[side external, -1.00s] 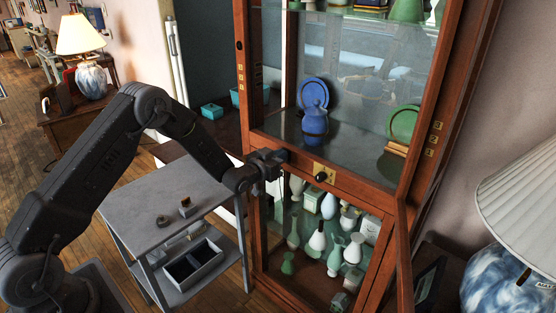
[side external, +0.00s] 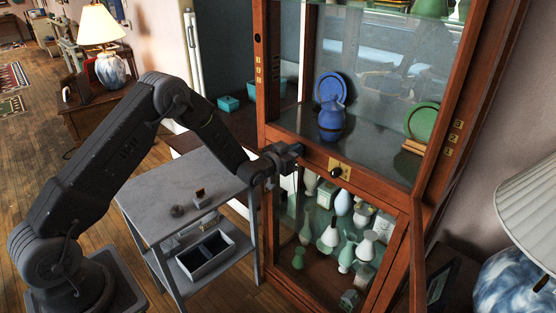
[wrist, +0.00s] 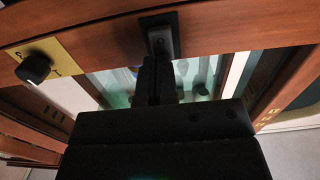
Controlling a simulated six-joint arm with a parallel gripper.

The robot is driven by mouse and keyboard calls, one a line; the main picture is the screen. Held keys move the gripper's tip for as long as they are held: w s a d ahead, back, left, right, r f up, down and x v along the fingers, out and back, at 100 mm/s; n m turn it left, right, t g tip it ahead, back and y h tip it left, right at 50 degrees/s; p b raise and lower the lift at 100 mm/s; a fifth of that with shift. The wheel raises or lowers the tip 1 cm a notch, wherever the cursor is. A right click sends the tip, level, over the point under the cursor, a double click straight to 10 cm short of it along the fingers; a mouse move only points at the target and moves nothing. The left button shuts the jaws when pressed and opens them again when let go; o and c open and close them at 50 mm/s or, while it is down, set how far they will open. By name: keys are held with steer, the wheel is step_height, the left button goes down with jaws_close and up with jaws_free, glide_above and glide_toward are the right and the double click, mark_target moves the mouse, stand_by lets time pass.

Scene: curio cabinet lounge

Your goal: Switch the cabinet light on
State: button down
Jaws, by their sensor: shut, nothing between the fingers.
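The wooden cabinet (side external: 262,75) stands with its glass front toward me. On its middle rail is a dark plate with a small grey switch piece (wrist: 162,40), seen in the wrist view. My gripper (wrist: 157,72) is shut and empty, with its fingertips close below that switch; I cannot tell whether they touch it. In the side view my gripper (side external: 296,151) is at the left of the rail and hides the switch. To its right is a brass plate (side external: 345,166) with a black knob (side external: 336,173), also in the wrist view (wrist: 33,67). I cannot tell whether the light is on.
A blue jug (side external: 332,122) and a green plate (side external: 424,120) stand behind the upper glass. Several vases fill the lower section. A grey side table (side external: 165,190) with small items is left of the cabinet. A lamp (side external: 515,205) stands at the right.

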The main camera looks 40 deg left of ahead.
steer(key=s, duration=1.4)
steer(key=shift+r, duration=0.3)
steer(key=s+d+r+g+y, duration=0.1)
steer(key=s+d+r+g, duration=0.15)
steer(key=r, duration=0.45)
steer(key=s+d+r+g, duration=0.1)
steer(key=s+r+g, duration=0.3)
steer(key=r, duration=0.2)
steer(key=s+d+r+g, duration=0.2)
steer(key=s, duration=0.8)
steer(key=s+d+r+g+h, duration=0.1)
steer(key=s+d+r+g, duration=0.1)
steer(key=s, duration=0.9)
steer(key=shift+s+r+g, duration=0.25)
steer(key=shift+r+g, duration=0.3)
steer(key=shift+g, duration=0.2)
